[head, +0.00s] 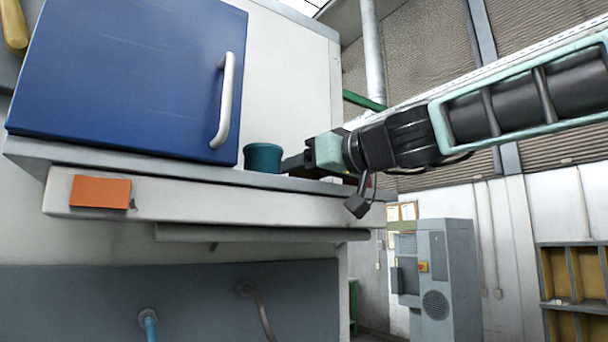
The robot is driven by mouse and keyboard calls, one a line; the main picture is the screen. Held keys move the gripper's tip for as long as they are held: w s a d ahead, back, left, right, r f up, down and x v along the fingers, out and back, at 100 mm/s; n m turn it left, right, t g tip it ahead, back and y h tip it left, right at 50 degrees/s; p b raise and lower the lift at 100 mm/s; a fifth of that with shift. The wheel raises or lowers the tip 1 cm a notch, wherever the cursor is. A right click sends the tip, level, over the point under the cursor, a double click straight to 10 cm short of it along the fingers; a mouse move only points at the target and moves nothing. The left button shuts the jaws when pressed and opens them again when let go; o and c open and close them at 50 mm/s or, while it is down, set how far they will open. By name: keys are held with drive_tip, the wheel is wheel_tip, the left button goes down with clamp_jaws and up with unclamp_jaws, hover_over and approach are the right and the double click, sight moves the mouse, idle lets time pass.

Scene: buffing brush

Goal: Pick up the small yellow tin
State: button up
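I cannot make out a small yellow tin in the head view. My gripper (297,163) is at the right end of the shelf (225,176), its dark fingers pointing left. The fingertips are close to the right side of a teal cup-like container (263,158) that stands upright on the shelf. I cannot tell whether they touch it. The gripper is seen from the side, so its opening and anything between the fingers are hidden.
A blue cabinet door (130,75) with a white handle (224,100) stands left of the container. An orange block (100,191) is on the shelf's front edge. A grey machine (445,270) stands on the floor at right. Open room lies right of the shelf.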

drive_tip(key=shift+c, duration=1.1)
drive_tip(key=shift+r, duration=0.1)
